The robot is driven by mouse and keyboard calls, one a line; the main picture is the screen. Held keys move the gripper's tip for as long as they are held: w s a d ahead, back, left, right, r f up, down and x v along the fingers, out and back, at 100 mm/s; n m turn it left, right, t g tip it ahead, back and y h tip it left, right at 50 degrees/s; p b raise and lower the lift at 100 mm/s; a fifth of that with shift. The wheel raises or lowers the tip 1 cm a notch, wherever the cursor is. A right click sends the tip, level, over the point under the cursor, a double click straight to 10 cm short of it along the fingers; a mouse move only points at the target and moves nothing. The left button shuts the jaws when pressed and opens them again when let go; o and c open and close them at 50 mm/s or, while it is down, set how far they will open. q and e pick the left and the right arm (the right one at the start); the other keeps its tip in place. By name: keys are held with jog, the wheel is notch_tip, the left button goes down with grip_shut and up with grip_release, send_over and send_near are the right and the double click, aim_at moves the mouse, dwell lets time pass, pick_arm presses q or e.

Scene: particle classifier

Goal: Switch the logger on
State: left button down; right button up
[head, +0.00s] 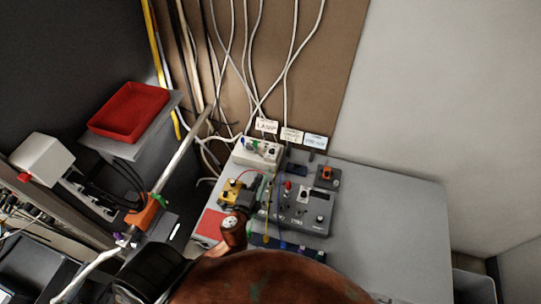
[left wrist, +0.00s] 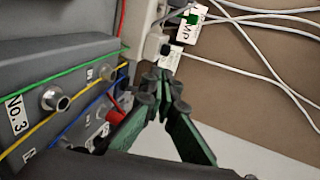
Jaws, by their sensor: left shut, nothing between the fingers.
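My left gripper (left wrist: 165,88) has dark green fingers with their black tips together, and nothing is between them. In the left wrist view, its tips are in front of a white power strip (left wrist: 153,40) with a tag reading LAMP (left wrist: 190,25); I cannot tell whether they touch anything. In the head view, the white strip (head: 258,151) is at the back of the grey table, with several tags behind it. A grey instrument box with knobs and a small display (head: 303,208) stands in front. I cannot read which device is the logger. My right gripper is not in view.
A grey panel marked No. 3 (left wrist: 62,75) with green, yellow and blue wires lies close left of the gripper. A yellow device (head: 234,190) and an orange-black one (head: 327,176) are on the table (head: 390,220). The table's right side is clear. A red tray (head: 130,112) is at left.

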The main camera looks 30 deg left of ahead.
aim_at(271, 153)
pick_arm(q)
jog(key=shift+w+f, duration=0.2)
jog(key=shift+w, duration=0.3)
jog(key=x, duration=0.8)
jog(key=r+x, duration=0.1)
jog(key=x, duration=0.3)
jog(key=shift+w+a, duration=0.2)
jog(key=shift+a, duration=0.05)
jog(key=shift+w, duration=0.35)
